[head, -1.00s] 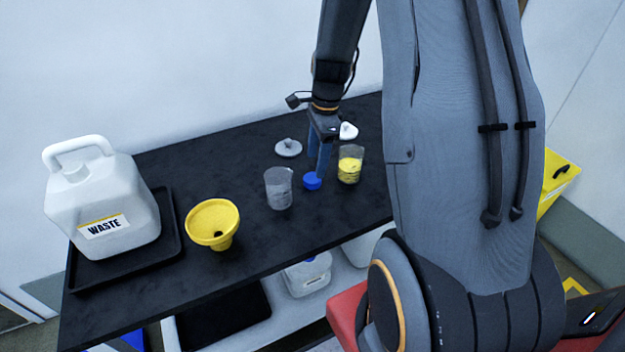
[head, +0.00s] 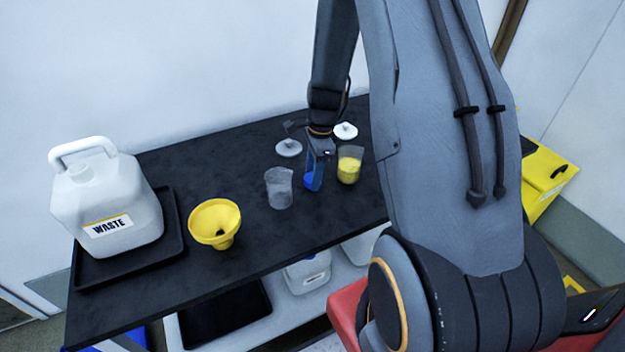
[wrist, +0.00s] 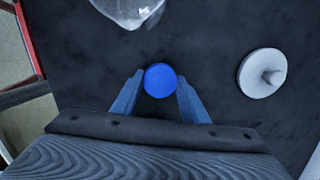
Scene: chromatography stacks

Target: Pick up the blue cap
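The blue cap (head: 309,181) lies on the black bench between two beakers. In the wrist view the round blue cap (wrist: 160,80) sits between the tips of my gripper's two blue fingers (wrist: 159,88). The fingers are spread, one on each side of the cap, with at most a narrow gap at its edges. I cannot tell whether they touch it. In the head view my gripper (head: 315,178) reaches down to the cap and hides part of it.
A clear beaker (head: 279,188) stands close left of the cap, and a beaker with yellow contents (head: 349,165) close right. A grey lid (head: 288,148) and a white lid (head: 345,131) lie behind. A yellow funnel (head: 214,222) and a waste jug (head: 105,205) on a black tray (head: 172,245) stand left.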

